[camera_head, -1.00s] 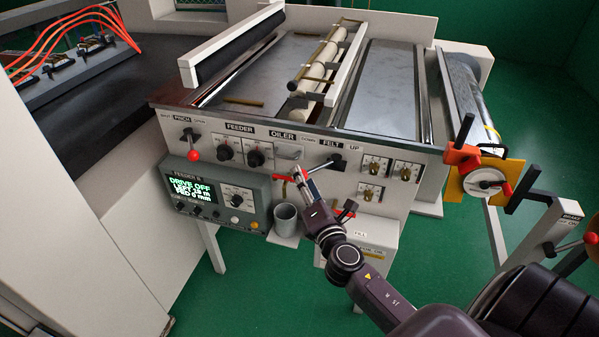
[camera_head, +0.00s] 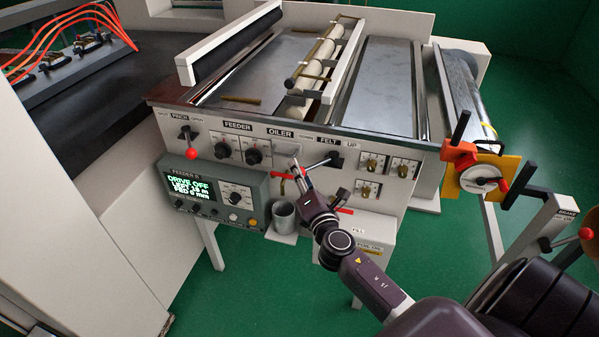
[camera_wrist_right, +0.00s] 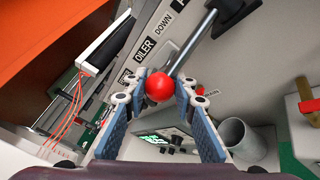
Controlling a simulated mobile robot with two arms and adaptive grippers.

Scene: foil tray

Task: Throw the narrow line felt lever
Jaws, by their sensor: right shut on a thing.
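The felt lever (camera_head: 320,162) is a grey rod with a red ball knob (camera_wrist_right: 160,87). It comes out of a dark slot in the front panel, below the FELT label (camera_head: 327,141). In the head view the rod slants left and slightly down from its pivot, towards the DOWN side. My right gripper (camera_head: 300,168) is at its knob end. In the right wrist view the two blue-padded fingers (camera_wrist_right: 160,100) are shut on the red knob, one on each side. The fingers partly hide the knob in the head view. My left gripper is not in view.
A red-knobbed pinch lever (camera_head: 192,152) is at the panel's left. The feeder display box (camera_head: 215,190) and a grey cup (camera_head: 284,216) sit below. Red valve handles (camera_head: 346,211) are close to my right wrist. Gauges (camera_head: 372,164) are right of the lever.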

